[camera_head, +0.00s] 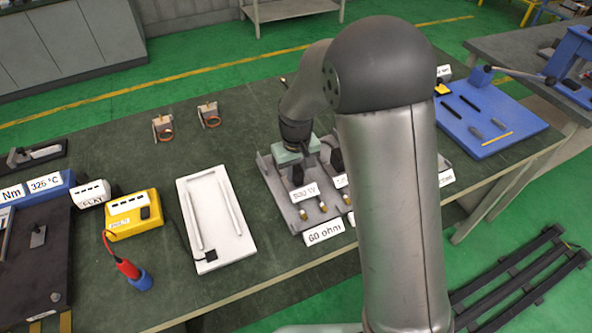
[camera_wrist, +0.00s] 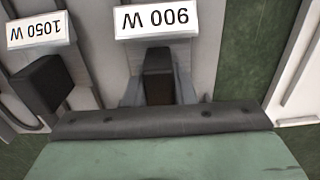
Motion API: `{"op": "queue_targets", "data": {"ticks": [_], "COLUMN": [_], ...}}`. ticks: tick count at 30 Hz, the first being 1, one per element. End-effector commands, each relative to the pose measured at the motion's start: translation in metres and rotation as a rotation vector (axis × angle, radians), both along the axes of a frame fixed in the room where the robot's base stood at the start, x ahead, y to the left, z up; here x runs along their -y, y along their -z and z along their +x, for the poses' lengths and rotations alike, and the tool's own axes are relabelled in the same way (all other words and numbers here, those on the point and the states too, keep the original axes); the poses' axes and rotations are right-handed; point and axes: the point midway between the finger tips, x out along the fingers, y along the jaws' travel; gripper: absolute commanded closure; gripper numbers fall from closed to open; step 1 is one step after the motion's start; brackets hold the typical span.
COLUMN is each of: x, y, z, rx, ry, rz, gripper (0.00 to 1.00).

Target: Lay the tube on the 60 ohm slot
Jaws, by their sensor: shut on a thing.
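My gripper (camera_wrist: 158,92) is shut on the black block (camera_wrist: 158,66) behind the 900 W label (camera_wrist: 157,20). Its two grey fingers flank the block in the wrist view. In the head view the gripper's green body (camera_head: 290,157) is low over the grey rack. The 900 W label (camera_head: 305,192) faces front, with a brass tip (camera_head: 303,214) below it. The tube's length is mostly hidden, and I cannot tell whether it is lifted. The 60 ohm label (camera_head: 324,232) is at the rack's front edge. My arm hides much of the rack's right part.
Beside the held block is another black block (camera_wrist: 38,84) with a 1050 W label (camera_wrist: 40,30). A white plate with two long rods (camera_head: 216,252) lies left of the rack. Further left is a yellow meter (camera_head: 132,215). A blue board with tools (camera_head: 490,118) is at right.

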Motion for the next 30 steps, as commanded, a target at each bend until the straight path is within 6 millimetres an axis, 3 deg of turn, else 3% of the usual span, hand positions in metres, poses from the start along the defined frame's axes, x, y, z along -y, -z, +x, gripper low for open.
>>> {"op": "queue_targets", "data": {"ticks": [2, 3, 4, 5, 17, 30], "x": [0.0, 0.0, 0.0, 0.0, 0.0, 0.0], "y": [0.004, 0.003, 0.002, 0.002, -0.008, -0.096], "z": [0.0, 0.0, 0.0, 0.0, 0.001, 0.0], "rx": [0.0, 0.0, 0.0, -0.001, 0.003, 0.004], "ry": [0.0, 0.0, 0.0, 0.0, 0.0, -0.001], "rz": [0.0, 0.0, 0.0, 0.0, 0.001, 0.002], "gripper": [1.0, 0.66, 0.57, 0.55, 0.55, 0.55]}}
